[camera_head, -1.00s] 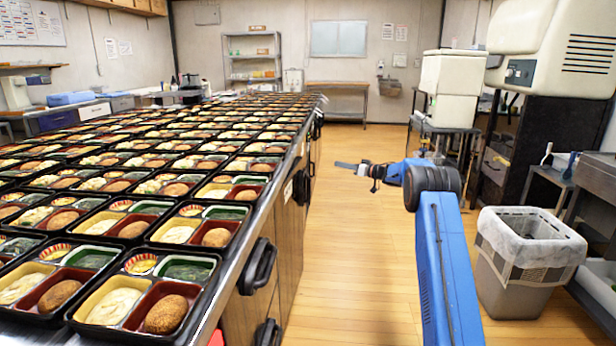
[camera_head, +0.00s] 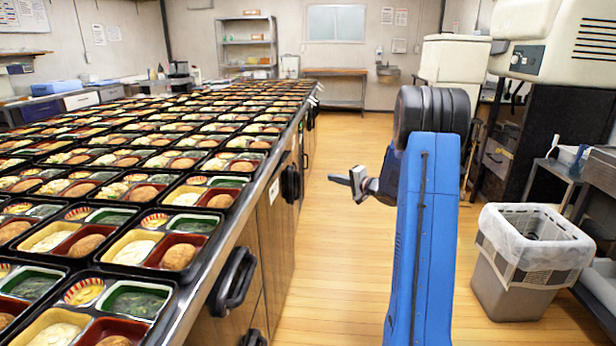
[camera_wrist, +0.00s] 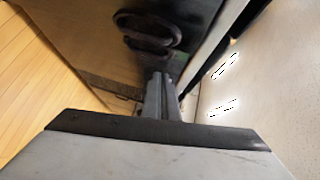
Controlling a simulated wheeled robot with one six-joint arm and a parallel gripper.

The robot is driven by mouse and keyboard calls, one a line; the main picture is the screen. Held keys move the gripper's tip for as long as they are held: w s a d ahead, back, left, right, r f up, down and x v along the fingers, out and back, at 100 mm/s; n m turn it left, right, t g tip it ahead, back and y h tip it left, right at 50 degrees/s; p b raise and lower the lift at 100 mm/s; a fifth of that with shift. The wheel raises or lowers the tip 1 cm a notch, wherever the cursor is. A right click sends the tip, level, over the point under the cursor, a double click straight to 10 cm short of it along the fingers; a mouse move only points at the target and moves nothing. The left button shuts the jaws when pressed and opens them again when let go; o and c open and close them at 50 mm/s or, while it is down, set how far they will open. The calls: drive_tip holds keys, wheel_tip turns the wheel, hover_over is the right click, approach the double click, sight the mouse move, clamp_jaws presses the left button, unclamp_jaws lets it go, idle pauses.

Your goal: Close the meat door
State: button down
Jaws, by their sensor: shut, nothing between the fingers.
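The counter's wooden door fronts (camera_head: 265,235) line its right side, with black handles along them. One handle (camera_head: 234,283) is near and another (camera_head: 291,184) is farther off. None is readably marked as the meat door, and I cannot tell whether any stands open. My gripper (camera_head: 345,182) is in the aisle right of the counter, apart from the handles in the head view, shut and empty. In the wrist view its closed fingers (camera_wrist: 160,85) point toward a dark front (camera_wrist: 95,45) with black handles (camera_wrist: 150,30); I cannot tell whether they touch.
Several bento trays cover the counter, whose metal edge (camera_head: 225,215) runs along the aisle. A lined waste bin (camera_head: 520,290) and a metal stand (camera_head: 560,172) are on the right. The wooden floor (camera_head: 335,125) is clear down the aisle. A table (camera_head: 335,72) stands at the back.

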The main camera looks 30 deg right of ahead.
approach(299, 174)
drive_tip(key=w+d, duration=0.3)
drive_tip(key=w, duration=0.1)
drive_tip(key=shift+w+a+f, duration=0.4)
drive_tip(key=shift+w+a, duration=0.15)
drive_tip(key=shift+a, duration=0.25)
drive_tip(key=shift+w+a+f, duration=0.4)
drive_tip(key=shift+w+a, duration=0.2)
drive_tip(key=shift+a, duration=0.15)
drive_tip(key=w+a, duration=0.3)
drive_tip(key=shift+w, duration=0.15)
